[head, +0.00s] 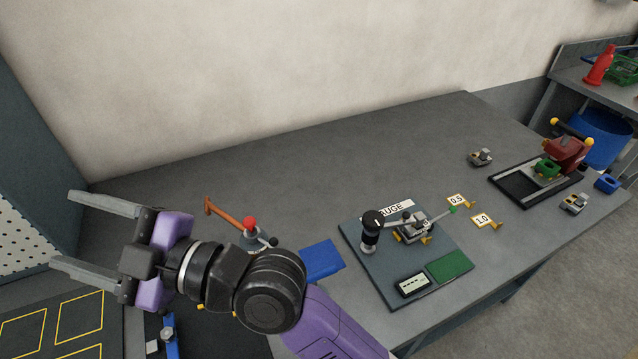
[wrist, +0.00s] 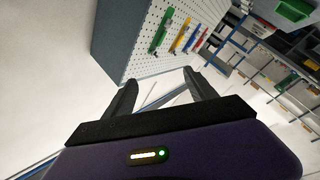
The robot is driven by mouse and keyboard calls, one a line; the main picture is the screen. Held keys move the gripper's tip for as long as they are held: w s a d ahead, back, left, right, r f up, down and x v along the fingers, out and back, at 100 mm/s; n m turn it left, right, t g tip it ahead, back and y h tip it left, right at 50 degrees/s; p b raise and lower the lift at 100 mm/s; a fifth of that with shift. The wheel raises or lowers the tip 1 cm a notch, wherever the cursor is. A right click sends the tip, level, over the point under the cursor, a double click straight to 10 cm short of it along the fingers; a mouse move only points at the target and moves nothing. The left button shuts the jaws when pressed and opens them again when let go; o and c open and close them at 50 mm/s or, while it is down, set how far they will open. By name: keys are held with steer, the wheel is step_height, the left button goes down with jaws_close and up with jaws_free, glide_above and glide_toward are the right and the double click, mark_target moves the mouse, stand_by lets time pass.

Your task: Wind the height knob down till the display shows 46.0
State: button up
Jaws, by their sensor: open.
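The gauge station is a dark plate (head: 368,258) on the bench, with a sign partly reading "GAUGE" at its back. A black knob on a post (head: 371,228) stands at its left, which looks like the height knob. A small display (head: 412,285) sits at the plate's front; its digits are too small to read. My gripper (head: 60,228) is open and empty at the left, well away from the plate, its fingers pointing left. In the wrist view my gripper (wrist: 160,88) shows both fingers apart with nothing between them.
A red-knobbed lever (head: 249,224), an orange-handled tool (head: 222,214) and a blue pad (head: 321,260) lie between my gripper and the plate. Tags marked 0.5 (head: 457,201) and 1.0 (head: 482,220) lie right of it. A red machine (head: 566,154) stands far right. The back of the bench is clear.

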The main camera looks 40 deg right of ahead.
steer(key=r+n+g+y, duration=0.1)
steer(key=n+g, duration=0.1)
steer(key=n, duration=0.1)
steer(key=n+g+h+p, duration=0.9)
steer(key=n+g+h, duration=0.5)
glide_above(373, 218)
steer(key=f, duration=1.6)
steer(key=shift+s+d+f, duration=0.1)
steer(key=shift+d+f, duration=0.1)
steer(key=shift+f, duration=0.15)
steer(key=shift+a+f+b, duration=0.1)
steer(key=shift+f+b, duration=0.4)
steer(key=shift+f, duration=0.25)
